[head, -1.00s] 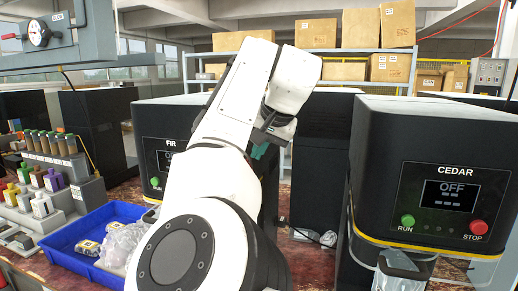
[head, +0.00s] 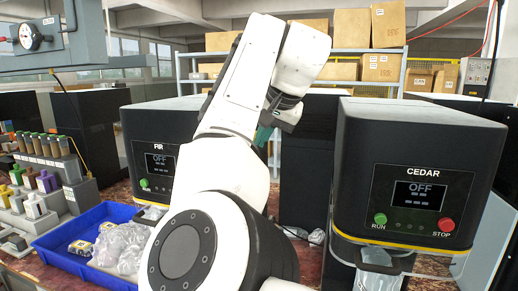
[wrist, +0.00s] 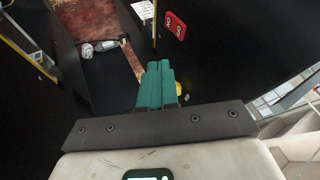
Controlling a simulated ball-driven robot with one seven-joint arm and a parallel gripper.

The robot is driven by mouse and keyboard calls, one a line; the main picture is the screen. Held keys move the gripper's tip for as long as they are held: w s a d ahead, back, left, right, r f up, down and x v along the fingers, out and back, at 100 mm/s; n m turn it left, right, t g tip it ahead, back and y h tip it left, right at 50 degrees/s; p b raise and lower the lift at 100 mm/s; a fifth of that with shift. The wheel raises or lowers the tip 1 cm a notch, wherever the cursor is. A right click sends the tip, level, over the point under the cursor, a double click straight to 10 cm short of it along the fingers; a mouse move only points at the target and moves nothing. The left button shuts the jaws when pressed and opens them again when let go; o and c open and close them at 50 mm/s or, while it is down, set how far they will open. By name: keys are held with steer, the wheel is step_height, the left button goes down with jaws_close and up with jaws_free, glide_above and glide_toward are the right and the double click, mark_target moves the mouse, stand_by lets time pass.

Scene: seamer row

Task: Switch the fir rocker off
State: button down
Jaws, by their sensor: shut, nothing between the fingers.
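The fir machine (head: 140,125) is a dark box left of my arm in the head view. Its FIR label is partly covered by my arm, and its display (head: 159,163) reads OFF. In the wrist view a red rocker-like part (wrist: 174,26) with white marks sits on a dark surface, beyond my fingertips. I cannot tell which machine it belongs to or which way it is pressed. My gripper (wrist: 158,68) has teal fingers, shut together and empty, apart from the red part. In the head view the gripper (head: 264,134) shows small behind my arm.
The cedar machine (head: 420,135) stands at right, its display reading OFF. A blue tray (head: 60,255) with bagged items is at lower left. Shelves with boxes (head: 355,28) are at the back. A yellow part (wrist: 180,88) shows beside the fingers.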

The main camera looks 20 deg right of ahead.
steer(key=shift+w+a+r+v, duration=0.1)
steer(key=shift+v, duration=0.75)
steer(key=shift+w+a+r+v, duration=0.1)
steer(key=shift+v, duration=0.75)
steer(key=shift+w+a+v, duration=0.1)
steer(key=shift+a+v, duration=0.05)
steer(key=shift+v, duration=0.7)
steer(key=shift+s, duration=0.1)
